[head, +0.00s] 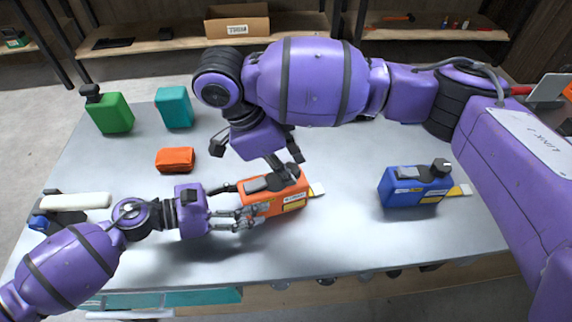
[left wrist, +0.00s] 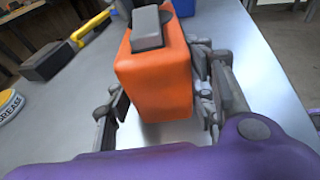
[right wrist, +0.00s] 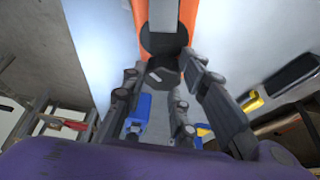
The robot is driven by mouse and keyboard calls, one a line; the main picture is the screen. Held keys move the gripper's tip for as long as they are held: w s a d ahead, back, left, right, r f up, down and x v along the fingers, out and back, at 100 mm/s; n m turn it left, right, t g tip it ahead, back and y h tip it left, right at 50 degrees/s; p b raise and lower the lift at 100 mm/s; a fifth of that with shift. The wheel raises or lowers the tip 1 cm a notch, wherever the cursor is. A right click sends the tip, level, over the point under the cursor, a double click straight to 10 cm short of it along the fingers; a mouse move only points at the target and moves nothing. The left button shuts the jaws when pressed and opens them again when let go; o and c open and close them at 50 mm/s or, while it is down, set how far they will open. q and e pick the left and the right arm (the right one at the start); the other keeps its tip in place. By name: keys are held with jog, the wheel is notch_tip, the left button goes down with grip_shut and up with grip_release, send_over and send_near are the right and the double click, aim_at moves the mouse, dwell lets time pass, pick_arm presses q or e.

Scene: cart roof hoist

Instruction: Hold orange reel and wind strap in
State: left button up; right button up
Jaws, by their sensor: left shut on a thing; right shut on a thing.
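The orange reel (head: 262,203) stands on the grey table near the middle of the head view. A short pale strap end (head: 317,189) sticks out at its right. My left gripper (head: 246,216) is shut on the left end of the reel's body. In the left wrist view the orange body (left wrist: 155,85) sits between the fingers, with a grey block (left wrist: 148,27) on top. My right gripper (head: 285,163) reaches down from above and is shut at the dark knob on the reel's top. In the right wrist view the dark knob (right wrist: 164,68) lies between the fingertips, which partly hide it.
A blue reel (head: 400,192) with a yellow strap end stands to the right. An orange pouch (head: 175,160), a teal block (head: 174,107) and a green canister (head: 110,114) lie behind and left. The table in front is clear.

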jog(key=shift+s, duration=0.1)
jog(key=o, duration=1.1)
jog(key=shift+c, duration=0.2)
